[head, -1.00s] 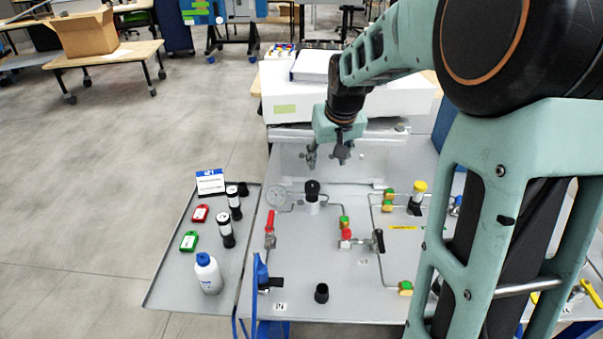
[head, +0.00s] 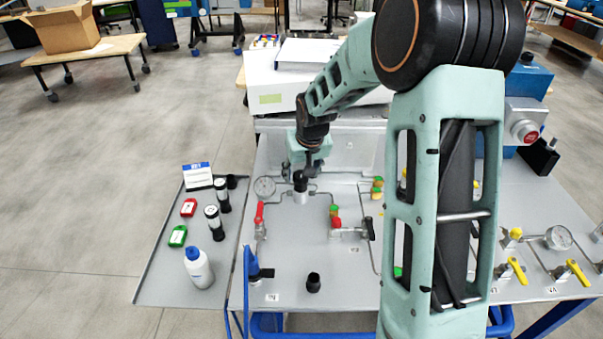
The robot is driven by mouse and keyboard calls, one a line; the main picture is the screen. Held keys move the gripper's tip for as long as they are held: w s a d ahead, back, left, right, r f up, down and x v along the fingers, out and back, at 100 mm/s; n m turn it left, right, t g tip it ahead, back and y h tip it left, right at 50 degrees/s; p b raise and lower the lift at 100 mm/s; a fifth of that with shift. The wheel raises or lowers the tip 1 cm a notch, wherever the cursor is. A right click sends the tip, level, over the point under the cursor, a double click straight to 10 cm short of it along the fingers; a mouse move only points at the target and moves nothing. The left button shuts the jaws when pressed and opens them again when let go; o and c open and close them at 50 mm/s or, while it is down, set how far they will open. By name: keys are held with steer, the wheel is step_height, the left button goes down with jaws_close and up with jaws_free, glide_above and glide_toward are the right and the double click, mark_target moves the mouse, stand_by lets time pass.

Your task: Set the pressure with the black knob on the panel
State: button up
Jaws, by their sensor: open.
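The black knob (head: 300,181) stands upright on a silver regulator body (head: 300,197) on the grey panel (head: 290,245), left of the panel's middle. A round pressure gauge (head: 264,187) sits just left of it, its reading too small to make out. My gripper (head: 302,172) is above the knob, pointing down, with its fingertips close to the knob's top. The fingers look apart. I cannot tell whether they touch the knob or stand around it.
A red-handled valve (head: 259,214) and a red and green valve (head: 335,222) stand near the knob. A black cup-like part (head: 313,283) is at the panel's front. A side tray with a white bottle (head: 198,268) is at the left. A white instrument (head: 275,90) stands behind.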

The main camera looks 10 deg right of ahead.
steer(key=shift+c, duration=0.2)
steer(key=c, duration=1.1)
steer(key=b, duration=0.1)
steer(key=m+b, duration=0.1)
steer(key=shift+a+f+h+b, duration=0.15)
steer(key=shift+f+h+b, duration=0.15)
steer(key=shift+b, duration=0.1)
steer(key=shift+r+m+h+b, duration=0.3)
steer(key=shift+m+b, duration=0.4)
steer(key=shift+m, duration=0.3)
steer(key=o, duration=1.1)
steer(key=shift+o, duration=0.2)
steer(key=v, duration=1.2)
